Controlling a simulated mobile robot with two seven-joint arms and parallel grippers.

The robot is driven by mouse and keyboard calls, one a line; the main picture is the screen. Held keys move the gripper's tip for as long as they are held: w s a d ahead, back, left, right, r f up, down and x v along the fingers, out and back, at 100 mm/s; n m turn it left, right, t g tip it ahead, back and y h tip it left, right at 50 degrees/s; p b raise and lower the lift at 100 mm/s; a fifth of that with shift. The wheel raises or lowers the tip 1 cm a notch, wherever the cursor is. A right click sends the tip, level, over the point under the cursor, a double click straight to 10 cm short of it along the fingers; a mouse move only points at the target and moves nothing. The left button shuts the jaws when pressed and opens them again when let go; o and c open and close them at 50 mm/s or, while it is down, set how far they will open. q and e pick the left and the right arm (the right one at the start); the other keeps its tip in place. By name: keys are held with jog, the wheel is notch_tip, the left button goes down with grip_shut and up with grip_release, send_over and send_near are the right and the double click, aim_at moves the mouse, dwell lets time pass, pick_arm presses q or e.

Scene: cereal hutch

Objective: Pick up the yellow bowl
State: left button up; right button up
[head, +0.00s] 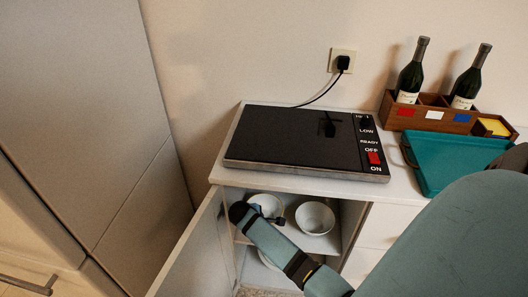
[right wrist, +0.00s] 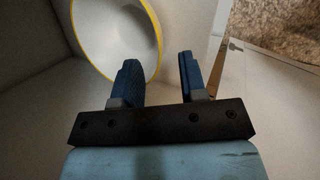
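A white bowl with a yellow rim (right wrist: 122,32) fills the upper left of the right wrist view. My right gripper (right wrist: 158,68) is open, with two blue fingers apart and nothing held between them. The bowl's right rim edge shows between the fingertips in the picture; I cannot tell whether they touch. In the head view my right arm reaches into the open cabinet, its end beside the left bowl (head: 268,203) on the shelf, which it partly covers. Another white bowl (head: 316,217) stands to its right. No yellow is visible on either there. My left gripper is not in view.
The cabinet door (head: 195,255) stands open on the left. A hot plate (head: 290,140) lies on the counter above. A teal tray (head: 450,160) and a crate with bottles (head: 430,117) are at right. Another bowl (head: 266,262) shows partly below the shelf.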

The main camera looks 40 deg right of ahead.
jog(key=shift+x, duration=1.15)
jog(key=shift+w+d+f+b, duration=0.15)
jog(key=shift+f+b, duration=0.1)
jog(key=shift+b, duration=0.2)
jog(key=b+x, duration=0.1)
jog(key=x, duration=0.1)
jog(key=shift+w+d+f, duration=0.1)
jog(key=shift+d+f, duration=0.1)
jog(key=shift+b+x, duration=0.5)
jog(key=shift+x, duration=0.4)
jog(key=shift+d+r, duration=0.1)
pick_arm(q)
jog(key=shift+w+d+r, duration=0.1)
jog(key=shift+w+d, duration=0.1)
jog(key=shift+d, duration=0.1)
pick_arm(e)
grip_shut()
